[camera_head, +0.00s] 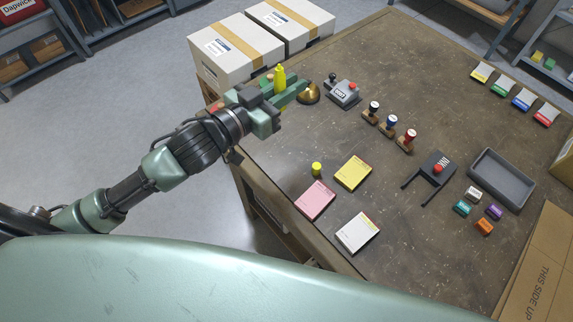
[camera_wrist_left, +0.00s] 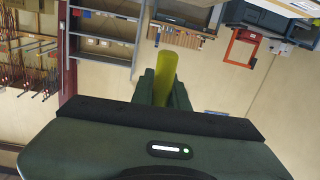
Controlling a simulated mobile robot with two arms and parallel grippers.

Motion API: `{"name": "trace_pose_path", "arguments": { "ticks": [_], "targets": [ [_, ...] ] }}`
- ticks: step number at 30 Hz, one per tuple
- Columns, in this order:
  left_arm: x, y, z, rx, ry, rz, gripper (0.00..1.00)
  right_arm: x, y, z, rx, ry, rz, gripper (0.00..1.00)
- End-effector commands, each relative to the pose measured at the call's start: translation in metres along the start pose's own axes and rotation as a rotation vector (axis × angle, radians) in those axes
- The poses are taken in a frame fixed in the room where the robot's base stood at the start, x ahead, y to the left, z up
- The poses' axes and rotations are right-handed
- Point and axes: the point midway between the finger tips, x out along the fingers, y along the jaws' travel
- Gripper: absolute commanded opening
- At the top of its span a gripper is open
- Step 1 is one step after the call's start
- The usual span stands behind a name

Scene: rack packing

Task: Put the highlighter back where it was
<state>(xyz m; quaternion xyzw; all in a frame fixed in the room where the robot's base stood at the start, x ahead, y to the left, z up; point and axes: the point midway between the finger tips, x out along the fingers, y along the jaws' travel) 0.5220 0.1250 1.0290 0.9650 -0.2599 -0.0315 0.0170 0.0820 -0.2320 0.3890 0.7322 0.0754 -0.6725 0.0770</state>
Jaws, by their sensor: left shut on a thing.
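The yellow highlighter (camera_head: 280,77) is held upright in my left gripper (camera_head: 285,92), near the far left edge of the table beside the white boxes. The left gripper is shut on it. In the left wrist view the highlighter (camera_wrist_left: 165,72) stands up between the green fingers; its lower part is hidden by the gripper. A small yellow cylinder (camera_head: 316,168), which looks like a cap, stands on the table left of the yellow pad. My right gripper is not in view.
A grey tray (camera_head: 480,187) stands right. Two white boxes (camera_head: 230,50) stand behind the gripper.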

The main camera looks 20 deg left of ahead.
Motion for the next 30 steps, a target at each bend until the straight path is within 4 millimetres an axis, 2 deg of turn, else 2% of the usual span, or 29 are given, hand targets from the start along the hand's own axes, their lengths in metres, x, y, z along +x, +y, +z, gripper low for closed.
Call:
{"name": "trace_pose_path", "arguments": {
  "ticks": [3, 5, 8, 15, 21, 30],
  "targets": [
    [0.002, 0.015, 0.005, 0.047, 0.024, 0.049, 0.0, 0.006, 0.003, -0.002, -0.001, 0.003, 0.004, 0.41],
    [0.002, 0.018, 0.011, 0.052, 0.028, 0.057, 0.0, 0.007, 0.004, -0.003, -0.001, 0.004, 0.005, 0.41],
    [0.003, 0.018, 0.03, 0.052, 0.028, 0.06, 0.0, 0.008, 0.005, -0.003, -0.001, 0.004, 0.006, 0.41],
    [0.006, 0.015, 0.096, 0.047, 0.026, 0.058, 0.0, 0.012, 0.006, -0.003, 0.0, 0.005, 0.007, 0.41],
    [0.009, 0.012, 0.143, 0.049, 0.028, 0.057, 0.0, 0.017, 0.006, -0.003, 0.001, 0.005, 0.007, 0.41],
    [0.011, 0.011, 0.174, 0.049, 0.029, 0.058, 0.0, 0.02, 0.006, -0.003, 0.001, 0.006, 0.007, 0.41]
  ]
}}
